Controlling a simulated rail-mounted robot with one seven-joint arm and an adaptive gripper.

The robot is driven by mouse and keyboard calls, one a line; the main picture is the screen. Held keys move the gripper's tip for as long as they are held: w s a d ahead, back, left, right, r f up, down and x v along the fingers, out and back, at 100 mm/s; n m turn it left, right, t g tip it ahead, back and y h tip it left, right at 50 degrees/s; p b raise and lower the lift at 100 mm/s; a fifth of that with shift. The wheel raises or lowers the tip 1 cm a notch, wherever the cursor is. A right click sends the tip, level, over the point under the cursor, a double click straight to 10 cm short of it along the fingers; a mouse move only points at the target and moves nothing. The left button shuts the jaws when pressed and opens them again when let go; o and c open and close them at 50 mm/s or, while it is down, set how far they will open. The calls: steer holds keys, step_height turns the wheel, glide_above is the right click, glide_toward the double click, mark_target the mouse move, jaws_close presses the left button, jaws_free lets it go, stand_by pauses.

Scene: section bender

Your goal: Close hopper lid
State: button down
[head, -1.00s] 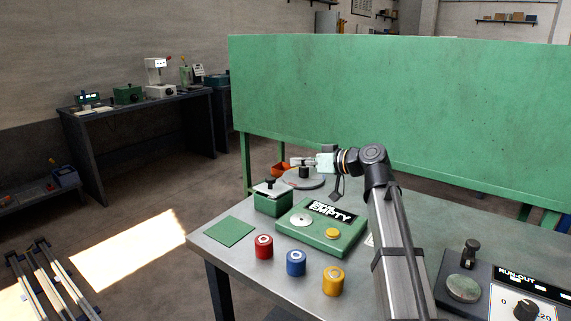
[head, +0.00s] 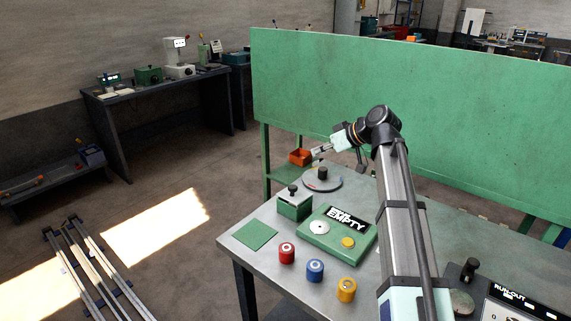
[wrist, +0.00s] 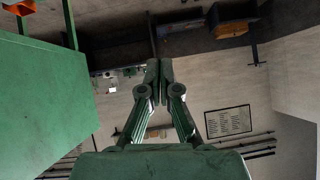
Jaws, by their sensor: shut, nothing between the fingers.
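My gripper (head: 316,152) is shut and empty, above and behind the far edge of the workbench in the head view. In the wrist view its closed fingers (wrist: 153,78) point out into the room, with nothing between them. A round grey disc (head: 332,184) with a black knob lies on the bench below my gripper, apart from it. Nearer stands a small green box (head: 294,210) with a pale top and a black knob. I cannot tell which of these is the hopper lid, nor whether it is open.
A tall green screen (head: 480,140) stands behind. An orange bin (head: 298,157) sits beyond the bench.

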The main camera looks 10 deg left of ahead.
step_height(320, 180, down, 3)
steer(key=h, duration=0.1)
steer(key=g+p, duration=0.1)
steer(key=p, duration=0.1)
glide_above(292, 186)
steer(key=d, duration=0.2)
step_height(292, 186, down, 6)
steer(key=shift+s+a+f, duration=0.1)
steer(key=shift+s, duration=0.05)
steer(key=shift+s+f, duration=0.2)
steer(key=shift+f, duration=1.75)
steer(key=shift+s+a+f+n+t+h+b, duration=0.1)
steer(key=shift+s+f+n+t+h+b, duration=0.25)
steer(key=shift+f+b, duration=0.25)
steer(key=shift+w+r, duration=0.1)
steer(key=shift+r, duration=0.05)
